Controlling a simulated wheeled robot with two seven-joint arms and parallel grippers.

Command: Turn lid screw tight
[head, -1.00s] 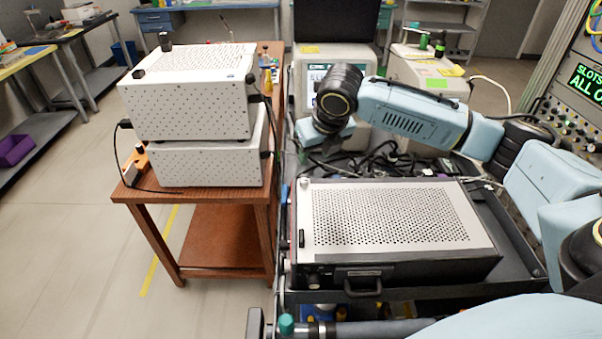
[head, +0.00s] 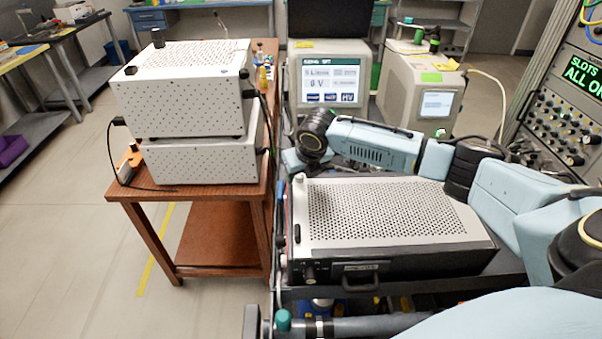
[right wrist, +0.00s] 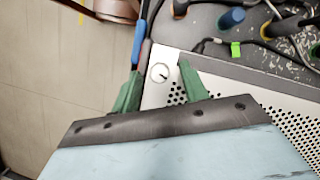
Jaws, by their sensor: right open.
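The lid (head: 395,212) is a light grey perforated plate on top of a black case with a front handle. In the right wrist view, a round silver slotted screw (right wrist: 160,73) sits at the lid's corner. My right gripper (right wrist: 159,70) is open, with one green finger on each side of the screw and visible gaps between. In the head view, the right gripper is above the lid's far left corner, and its fingertips are hard to make out. A small dark part (head: 297,233) stands at the lid's near left corner. My left gripper is not in view.
Two stacked white perforated boxes (head: 190,105) stand on a wooden table (head: 205,225) to the left. Behind the lid are a lit-screen instrument (head: 330,80) and cables. A knob panel (head: 562,110) stands at right.

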